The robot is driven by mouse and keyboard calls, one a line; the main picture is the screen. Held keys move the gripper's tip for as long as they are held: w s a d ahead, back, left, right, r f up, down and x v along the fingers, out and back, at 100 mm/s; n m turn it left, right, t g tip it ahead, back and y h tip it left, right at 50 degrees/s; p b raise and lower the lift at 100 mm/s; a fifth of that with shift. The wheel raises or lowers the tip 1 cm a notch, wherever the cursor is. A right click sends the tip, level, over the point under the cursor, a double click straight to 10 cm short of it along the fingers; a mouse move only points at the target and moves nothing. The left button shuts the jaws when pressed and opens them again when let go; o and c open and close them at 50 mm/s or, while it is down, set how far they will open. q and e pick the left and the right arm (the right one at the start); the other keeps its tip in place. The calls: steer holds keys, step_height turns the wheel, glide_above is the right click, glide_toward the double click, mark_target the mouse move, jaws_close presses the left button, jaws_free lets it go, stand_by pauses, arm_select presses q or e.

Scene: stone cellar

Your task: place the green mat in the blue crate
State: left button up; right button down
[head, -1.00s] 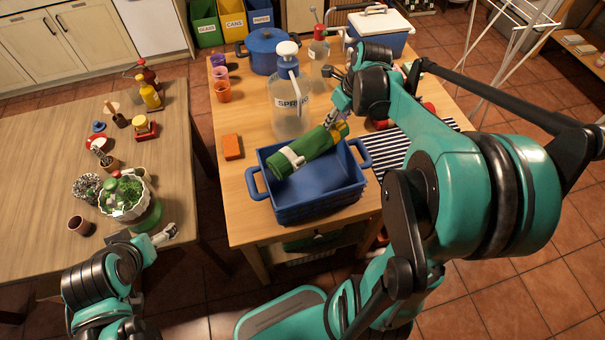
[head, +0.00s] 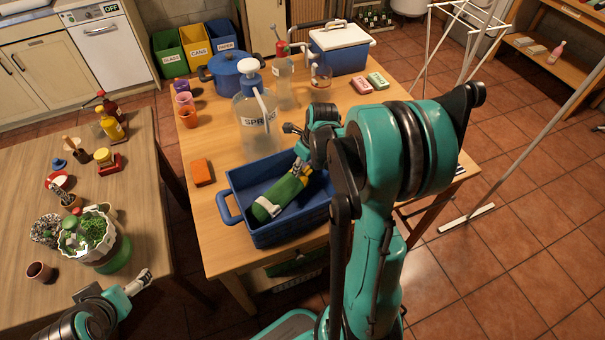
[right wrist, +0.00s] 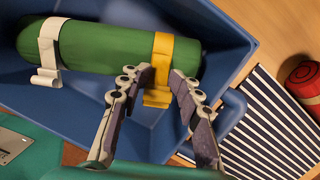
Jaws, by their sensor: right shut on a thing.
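The green mat (head: 281,198) is a rolled cylinder with a white strap at one end and a yellow strap (right wrist: 161,68) near the other. It lies slantwise within the walls of the blue crate (head: 287,231). I cannot tell whether it rests on the crate's floor. My right gripper (head: 302,167) reaches down from above and is shut on the mat at the yellow strap; the fingers show on both sides of the strap's tab in the right wrist view (right wrist: 161,88). My left gripper (head: 141,281) is empty by the left table, its finger opening unclear.
A striped cloth (right wrist: 262,135) and a red roll (right wrist: 304,78) lie beside the crate. The left table (head: 40,160) holds a potted plant (head: 92,236).

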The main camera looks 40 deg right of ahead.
steer(key=x, duration=0.2)
steer(key=shift+s+d+f+b, duration=0.15)
steer(key=shift+f+b, duration=0.15)
steer(key=shift+f, duration=0.15)
steer(key=c, duration=1)
jaws_free()
steer(key=shift+c, duration=0.2)
steer(key=shift+s+r, duration=0.1)
steer(key=shift+r, duration=0.1)
steer(key=a+p+v, duration=0.1)
steer(key=p+v, duration=0.3)
steer(key=v, duration=0.7)
steer(key=s+a+r+n+t, duration=0.2)
steer(key=a+n, duration=0.7)
steer(key=n, duration=0.8)
steer(key=s+a+r+n+t, duration=0.2)
steer(key=s+a+r+n, duration=0.3)
steer(key=n, duration=1.2)
steer(key=s+a, duration=0.2)
steer(key=a, duration=0.2)
steer(key=shift+t+h, duration=0.3)
steer(key=shift+h, duration=0.1)
